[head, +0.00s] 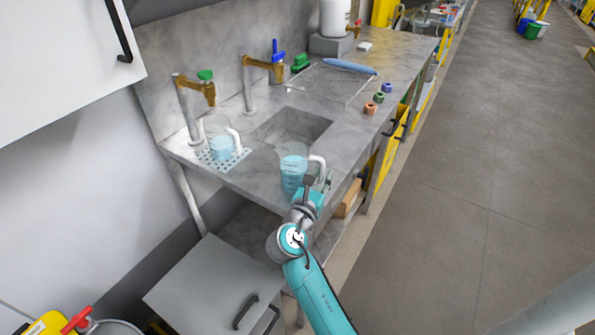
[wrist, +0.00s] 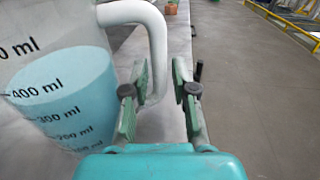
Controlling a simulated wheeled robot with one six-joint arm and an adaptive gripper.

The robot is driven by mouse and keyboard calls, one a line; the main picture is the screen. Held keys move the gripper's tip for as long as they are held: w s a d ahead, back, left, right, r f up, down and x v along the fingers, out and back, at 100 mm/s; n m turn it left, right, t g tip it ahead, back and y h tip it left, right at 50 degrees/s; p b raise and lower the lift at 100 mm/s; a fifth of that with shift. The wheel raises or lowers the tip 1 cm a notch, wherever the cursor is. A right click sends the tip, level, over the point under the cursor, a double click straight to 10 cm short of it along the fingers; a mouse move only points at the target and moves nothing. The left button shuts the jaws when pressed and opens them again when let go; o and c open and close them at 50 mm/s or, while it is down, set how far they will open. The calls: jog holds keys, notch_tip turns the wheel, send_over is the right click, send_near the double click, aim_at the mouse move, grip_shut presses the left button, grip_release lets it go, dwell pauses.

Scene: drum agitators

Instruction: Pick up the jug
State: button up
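A clear jug (head: 292,170) with blue liquid and a white handle stands upright on the counter near its front edge. In the wrist view the same jug (wrist: 60,80) fills the left side, with millilitre marks and its white handle (wrist: 157,50) facing right. My gripper (wrist: 160,75) is open. Its left finger overlaps the handle's lower part, and the handle's upright part shows in the gap between the fingers. I cannot tell if they touch. In the head view my gripper (head: 318,184) is at the jug's handle side. A second similar jug (head: 220,146) stands on the perforated drain plate.
A sink basin (head: 290,128) lies behind the near jug. Taps with a green handle (head: 205,75) and a blue handle (head: 277,50) rise at the back. Small coloured rings (head: 378,97) lie along the right counter edge. The floor (head: 460,200) to the right is clear.

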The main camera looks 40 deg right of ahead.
grip_shut()
jog(key=shift+r, duration=0.2)
